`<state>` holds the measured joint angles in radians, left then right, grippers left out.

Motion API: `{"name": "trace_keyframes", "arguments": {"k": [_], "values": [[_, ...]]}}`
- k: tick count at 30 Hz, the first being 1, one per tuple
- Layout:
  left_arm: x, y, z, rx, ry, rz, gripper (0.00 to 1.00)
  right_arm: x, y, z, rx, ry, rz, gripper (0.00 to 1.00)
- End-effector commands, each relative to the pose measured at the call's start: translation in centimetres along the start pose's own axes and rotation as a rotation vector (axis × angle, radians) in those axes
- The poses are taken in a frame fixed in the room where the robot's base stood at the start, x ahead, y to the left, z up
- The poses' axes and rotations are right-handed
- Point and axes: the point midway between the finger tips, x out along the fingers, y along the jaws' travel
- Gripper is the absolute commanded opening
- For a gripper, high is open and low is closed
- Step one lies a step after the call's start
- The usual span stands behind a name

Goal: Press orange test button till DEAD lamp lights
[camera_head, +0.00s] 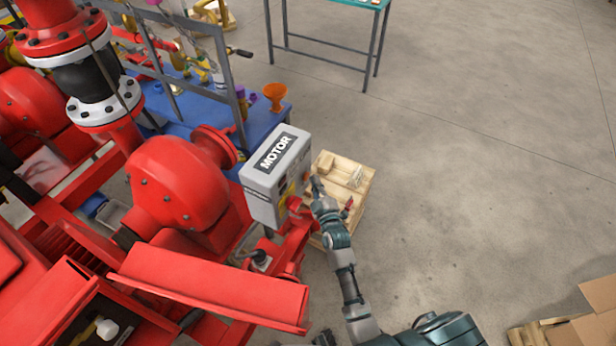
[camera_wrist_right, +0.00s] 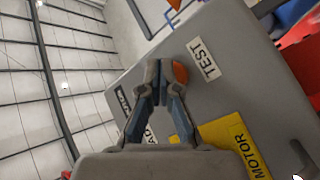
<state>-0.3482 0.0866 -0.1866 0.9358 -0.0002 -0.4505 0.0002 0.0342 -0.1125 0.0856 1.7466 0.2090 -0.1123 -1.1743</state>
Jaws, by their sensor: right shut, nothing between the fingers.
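The grey control box (camera_head: 262,200) with a MOTOR label stands on the red skid in the head view. In the right wrist view its face (camera_wrist_right: 235,65) fills the right side. The orange test button (camera_wrist_right: 180,73) sits beside the TEST label (camera_wrist_right: 203,58), partly behind my fingers. My right gripper (camera_head: 316,184) is shut and empty at the box's right face. In the wrist view its fingertips (camera_wrist_right: 162,66) overlap the button's left edge; I cannot tell whether they touch it. A label behind the fingers is partly covered, and no lit DEAD lamp is visible. My left gripper is not in view.
A yellow MOTOR label (camera_wrist_right: 236,142) is on the box face. A wooden crate (camera_head: 362,187) with small items stands right of the box. Red pump parts (camera_head: 175,180) crowd the left. A blue bench (camera_head: 270,118) stands behind.

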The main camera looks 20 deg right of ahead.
Motion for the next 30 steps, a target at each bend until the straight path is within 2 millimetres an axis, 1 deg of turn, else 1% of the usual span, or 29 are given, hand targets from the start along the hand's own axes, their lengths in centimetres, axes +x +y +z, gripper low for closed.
{"name": "trace_keyframes", "arguments": {"k": [30], "values": [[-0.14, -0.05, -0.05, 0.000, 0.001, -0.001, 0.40, 0.60, -0.51, -0.41, 0.001, -0.001, -0.001, 0.00]]}}
